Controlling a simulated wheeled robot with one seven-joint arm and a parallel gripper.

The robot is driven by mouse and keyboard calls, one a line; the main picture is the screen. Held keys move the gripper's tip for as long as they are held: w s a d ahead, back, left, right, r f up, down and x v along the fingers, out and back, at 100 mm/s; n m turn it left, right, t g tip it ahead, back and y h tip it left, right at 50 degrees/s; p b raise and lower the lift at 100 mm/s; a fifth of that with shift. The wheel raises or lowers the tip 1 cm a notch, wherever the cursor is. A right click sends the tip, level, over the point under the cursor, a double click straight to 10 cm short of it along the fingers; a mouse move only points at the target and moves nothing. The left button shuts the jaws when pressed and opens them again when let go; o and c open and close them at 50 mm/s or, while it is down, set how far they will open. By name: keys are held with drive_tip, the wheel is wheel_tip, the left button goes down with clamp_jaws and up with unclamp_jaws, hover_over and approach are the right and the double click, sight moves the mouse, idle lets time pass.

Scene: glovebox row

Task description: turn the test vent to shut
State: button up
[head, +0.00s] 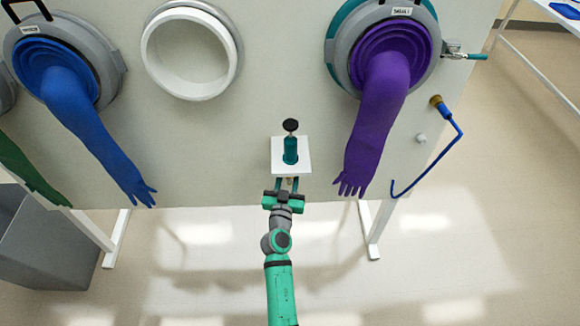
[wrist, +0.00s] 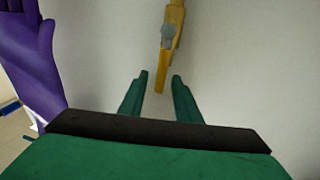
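A yellow valve (wrist: 173,22) with a grey pivot and a narrow yellow lever (wrist: 162,75) sits on the pale wall in the wrist view; I take it for the test vent. Its upper part is cut off by the picture's top edge. My gripper (wrist: 160,77) is open, with one green finger on each side of the lever's end and a gap showing on both sides. In the head view my gripper (head: 288,183) is just below a white plate (head: 280,155) on the panel, which bears a teal cylinder (head: 290,151) with a black knob. The valve is mostly hidden there.
A purple glove (head: 375,125) hangs to the right of my gripper, and a blue glove (head: 90,120) hangs further left. A blue hose (head: 440,157) hangs at the right. White legs (head: 375,225) stand below the panel. The floor in front is clear.

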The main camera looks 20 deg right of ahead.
drive_tip(key=shift+x, duration=1)
clamp_jaws()
drive_tip(key=shift+a, duration=0.15)
